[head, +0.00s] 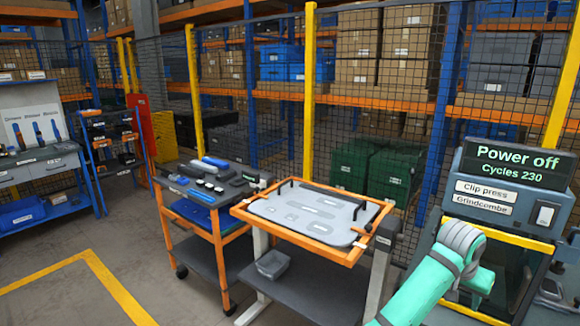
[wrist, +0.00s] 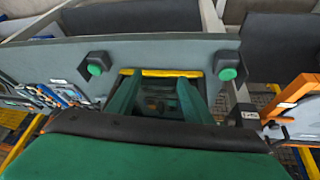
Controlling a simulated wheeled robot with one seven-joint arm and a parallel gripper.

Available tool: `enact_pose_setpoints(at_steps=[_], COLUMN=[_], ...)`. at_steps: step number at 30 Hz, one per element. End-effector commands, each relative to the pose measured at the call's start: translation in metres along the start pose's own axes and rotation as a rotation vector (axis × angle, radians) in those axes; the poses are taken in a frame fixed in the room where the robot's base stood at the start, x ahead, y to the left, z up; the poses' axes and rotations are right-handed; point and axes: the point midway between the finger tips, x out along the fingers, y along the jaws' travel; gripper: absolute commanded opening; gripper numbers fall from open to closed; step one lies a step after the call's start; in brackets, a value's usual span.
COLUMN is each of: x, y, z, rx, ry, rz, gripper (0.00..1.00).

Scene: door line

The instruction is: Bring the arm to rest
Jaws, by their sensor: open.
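My teal arm (head: 440,275) reaches up at the lower right of the head view, in front of the clip press (head: 515,180). The press display (head: 515,162) reads "Power off" and "Cycles 230". In the wrist view, my gripper (wrist: 160,85) is open, with its two green fingers apart and nothing seen between them. A grey panel with a green button on the left (wrist: 97,68) and another on the right (wrist: 228,72) lies beyond the fingers. In the head view my fingers are not clearly visible.
An orange-framed table (head: 300,250) with a grey tray stands left of the press, and a tool cart (head: 215,237) left of that. A mesh fence with yellow posts (head: 309,90) runs behind. Open floor (head: 60,260) with yellow lines lies at the lower left.

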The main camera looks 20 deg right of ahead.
Motion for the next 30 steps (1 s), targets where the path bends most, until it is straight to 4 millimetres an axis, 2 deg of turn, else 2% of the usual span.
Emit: enact_pose_setpoints(at_steps=[8,17,24,30], x=[0.044,0.101,0.13,0.141], y=[-0.008,-0.024,-0.041,-0.061], z=[0.027,0.078,0.128,0.181], rx=[-0.074,-0.229,-0.368,-0.489], ry=[0.095,0.278,0.423,0.541], rz=[0.068,0.136,0.141,0.101], gripper=[0.46,0.46,0.46,0.46])
